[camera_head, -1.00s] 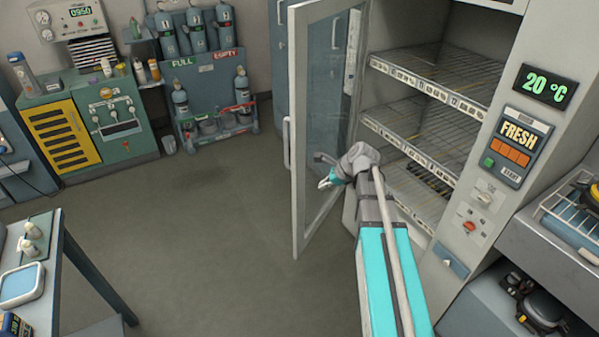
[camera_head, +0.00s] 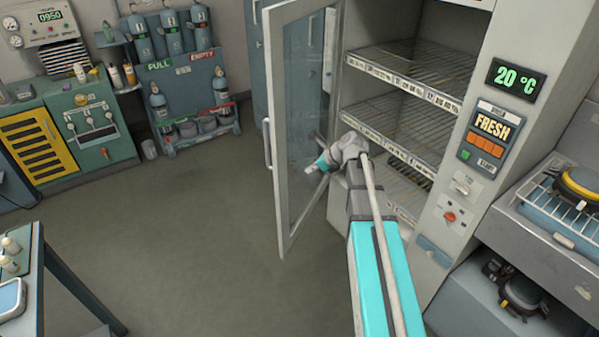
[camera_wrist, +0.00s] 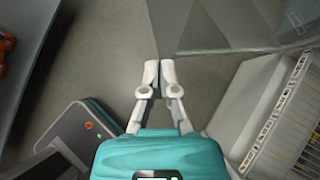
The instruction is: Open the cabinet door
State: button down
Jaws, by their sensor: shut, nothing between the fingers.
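The cabinet door (camera_head: 284,190), a white frame around a glass pane, stands wide open, swung out to the left of the cabinet. Its handle (camera_head: 267,143) is on the free edge. The cabinet's wire shelves (camera_head: 410,65) are exposed and look empty. My gripper (camera_head: 312,168) is in front of the door's inner side, away from the handle; whether it touches the glass I cannot tell. In the wrist view my gripper's fingers (camera_wrist: 159,75) are shut with nothing held. A grey see-through panel, apparently the door (camera_wrist: 230,25), is ahead of them.
Right of the shelves is a control panel (camera_head: 487,135) with a 20 °C display. Racks with blue trays (camera_head: 550,215) stand at the far right. A table (camera_head: 30,285) is at the lower left, and a gas bottle rack (camera_head: 195,95) at the back. The floor (camera_head: 190,220) between is clear.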

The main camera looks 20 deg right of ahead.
aim_at(281, 176)
jog(key=b+x, duration=0.2)
jog(key=x, duration=0.2)
jog(key=r+b+x, duration=0.1)
jog(key=b+x, duration=0.1)
jog(key=x, duration=0.2)
jog(key=w+a+b+x, duration=0.1)
jog(key=b+x, duration=0.1)
jog(key=x, duration=0.1)
jog(key=shift+w+a+b, duration=0.25)
jog(key=shift+a+b, duration=0.05)
jog(key=shift+w+a, duration=0.25)
jog(key=shift+a, duration=0.1)
